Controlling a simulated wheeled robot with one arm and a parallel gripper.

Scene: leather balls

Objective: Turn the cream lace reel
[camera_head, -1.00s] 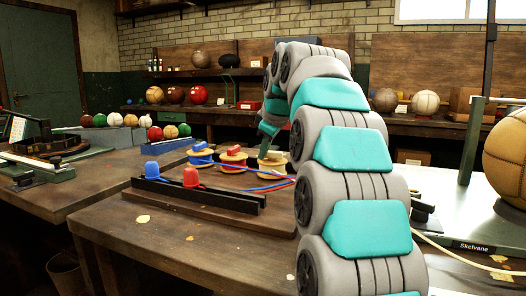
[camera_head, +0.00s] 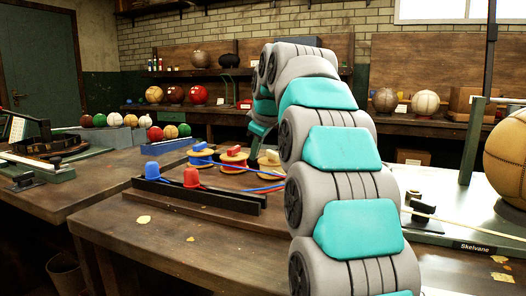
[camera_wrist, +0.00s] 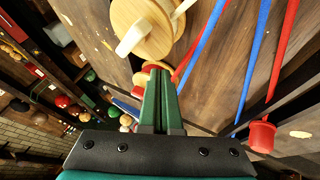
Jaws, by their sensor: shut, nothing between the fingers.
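The cream lace reel (camera_head: 269,160) is a round wooden reel with a cream grip, rightmost of three on a dark board, partly hidden by my arm. In the wrist view a wooden reel with a cream grip (camera_wrist: 140,28) fills the top, cut by the edge. My gripper (camera_wrist: 157,70) has its green fingers together with nothing between them. The fingertips appear just below that reel's rim; I cannot tell whether they touch. In the head view my arm mostly hides the gripper.
The red reel (camera_head: 233,155) and blue reel (camera_head: 201,151) stand to the left. A dark rail with a blue cup (camera_head: 152,170) and a red cup (camera_head: 192,177) lies in front. Red and blue laces cross the board. A large ball (camera_head: 507,160) stands right.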

